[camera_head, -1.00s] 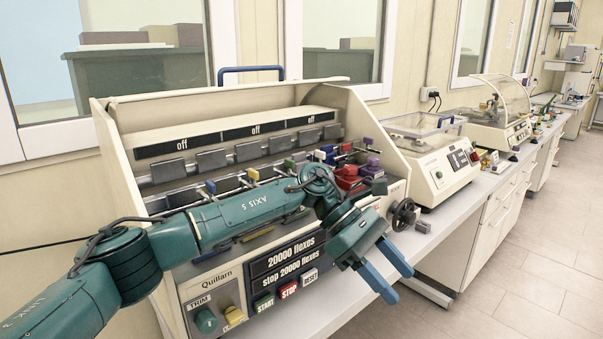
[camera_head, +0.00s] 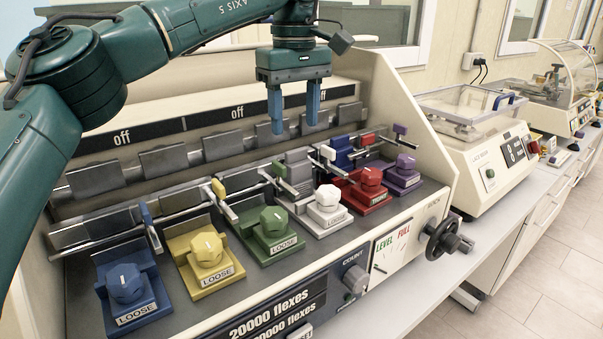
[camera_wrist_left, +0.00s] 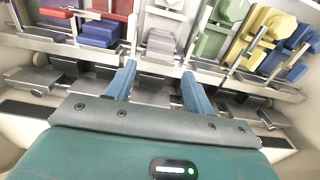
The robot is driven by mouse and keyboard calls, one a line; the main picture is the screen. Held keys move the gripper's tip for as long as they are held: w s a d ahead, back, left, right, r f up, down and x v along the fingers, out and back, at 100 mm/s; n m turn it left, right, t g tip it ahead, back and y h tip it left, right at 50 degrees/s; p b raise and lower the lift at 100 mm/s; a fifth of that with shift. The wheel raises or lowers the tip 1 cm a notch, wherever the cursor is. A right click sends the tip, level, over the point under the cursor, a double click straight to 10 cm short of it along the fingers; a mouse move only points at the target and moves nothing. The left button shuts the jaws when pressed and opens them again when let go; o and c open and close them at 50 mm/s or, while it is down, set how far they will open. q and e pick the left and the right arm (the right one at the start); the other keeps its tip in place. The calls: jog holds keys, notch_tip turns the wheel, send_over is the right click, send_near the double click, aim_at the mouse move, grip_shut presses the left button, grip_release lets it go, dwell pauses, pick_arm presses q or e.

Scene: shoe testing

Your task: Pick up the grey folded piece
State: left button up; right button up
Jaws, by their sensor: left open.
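The grey folded piece (camera_head: 298,167) sits in the flexing machine, behind the white knob marked LOOSE and between the green and red stations. In the left wrist view a grey piece (camera_wrist_left: 160,42) shows beyond the fingertips, in line with the pale station. My left gripper (camera_head: 295,122) points down above and slightly behind the grey piece. Its two blue fingers are apart with nothing between them, and it also shows in the left wrist view (camera_wrist_left: 158,70). My right gripper is out of view.
Blue (camera_head: 127,285), yellow (camera_head: 205,252), green (camera_head: 275,225), white (camera_head: 327,200), red (camera_head: 369,180) and purple (camera_head: 404,168) knobs line the machine. Rear grey plates (camera_head: 163,160) and thin metal bars stand close to the fingers. A bench instrument (camera_head: 490,160) is to the right.

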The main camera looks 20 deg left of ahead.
aim_at(296, 160)
pick_arm(q)
notch_tip(296, 160, down, 10)
jog(key=shift+f, duration=0.1)
dwell(0.4)
jog(key=shift+c, duration=0.5)
jog(key=c, duration=0.6)
